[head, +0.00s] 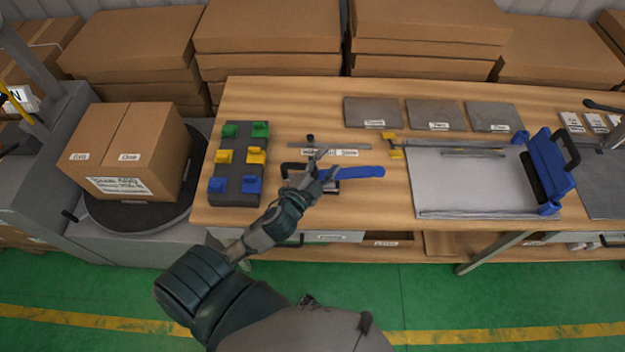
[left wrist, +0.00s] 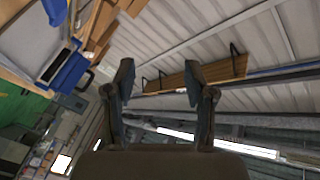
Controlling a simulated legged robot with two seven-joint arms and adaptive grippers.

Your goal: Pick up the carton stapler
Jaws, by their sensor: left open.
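The carton stapler (head: 352,174), which I take to be the tool with a blue handle and a dark body, lies on the wooden table (head: 385,215). My left gripper (head: 325,162) is above or beside its dark end and hides part of it in the head view. I cannot tell whether they touch. In the left wrist view the two fingers (left wrist: 159,82) are spread apart with nothing between them, and that camera faces the wall rather than the tool. My right gripper is in neither view.
A dark block (head: 238,190) with green, yellow and blue pieces lies left of the gripper. A carton (head: 135,150) stands on a round turntable further left. A grey board (head: 475,185) with a blue-handled device (head: 550,165) lies to the right. Flat cartons (head: 270,25) are stacked behind the table.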

